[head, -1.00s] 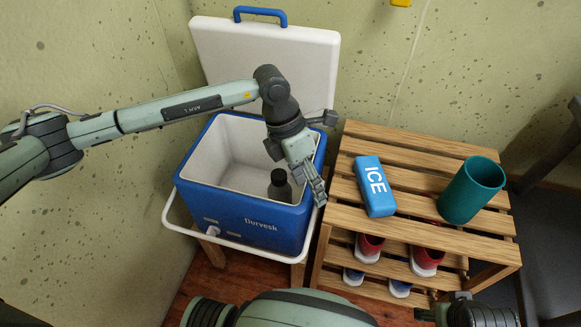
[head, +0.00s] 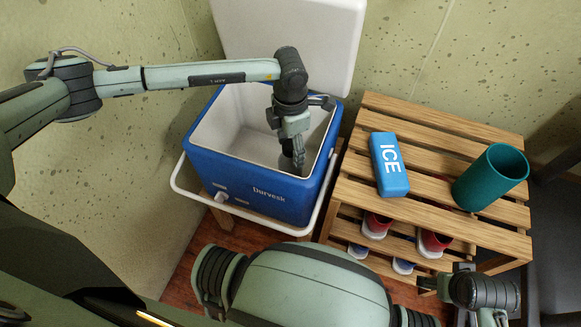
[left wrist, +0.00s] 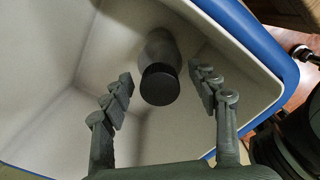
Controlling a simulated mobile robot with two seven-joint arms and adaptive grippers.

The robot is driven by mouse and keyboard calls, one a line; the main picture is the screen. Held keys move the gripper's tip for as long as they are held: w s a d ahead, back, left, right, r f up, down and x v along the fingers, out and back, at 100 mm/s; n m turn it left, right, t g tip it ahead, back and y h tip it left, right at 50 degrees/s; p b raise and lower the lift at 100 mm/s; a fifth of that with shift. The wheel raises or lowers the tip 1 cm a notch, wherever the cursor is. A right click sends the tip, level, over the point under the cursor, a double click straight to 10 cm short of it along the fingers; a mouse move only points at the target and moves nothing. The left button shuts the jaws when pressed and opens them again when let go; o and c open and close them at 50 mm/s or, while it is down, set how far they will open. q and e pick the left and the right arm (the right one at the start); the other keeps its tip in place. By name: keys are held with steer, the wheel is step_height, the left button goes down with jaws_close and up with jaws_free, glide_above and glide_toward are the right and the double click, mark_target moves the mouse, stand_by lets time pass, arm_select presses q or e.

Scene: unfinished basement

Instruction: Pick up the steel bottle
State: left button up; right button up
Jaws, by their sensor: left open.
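The steel bottle (left wrist: 160,50), dark grey with a black cap, stands inside the blue cooler (head: 250,190) near its right end. In the head view the bottle (head: 286,162) is mostly hidden behind my left gripper (head: 297,152). That gripper points down into the cooler. In the left wrist view my left gripper (left wrist: 165,95) is open, with its fingers apart on either side of the bottle's cap and nothing held. My right gripper (head: 490,316) shows at the bottom right, cut off by the picture's edge, so its fingers cannot be judged.
The cooler's white lid (head: 290,40) stands open behind it. To the right, a slatted wooden rack (head: 440,150) bears a blue ice pack (head: 389,165) and a teal cup (head: 490,178), with red shoes (head: 433,243) below. A dark chair (head: 560,230) is at far right.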

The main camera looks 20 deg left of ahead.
arm_select(q)
steer(key=shift+c, duration=0.6)
jaws_close()
steer(key=shift+w+r, duration=0.1)
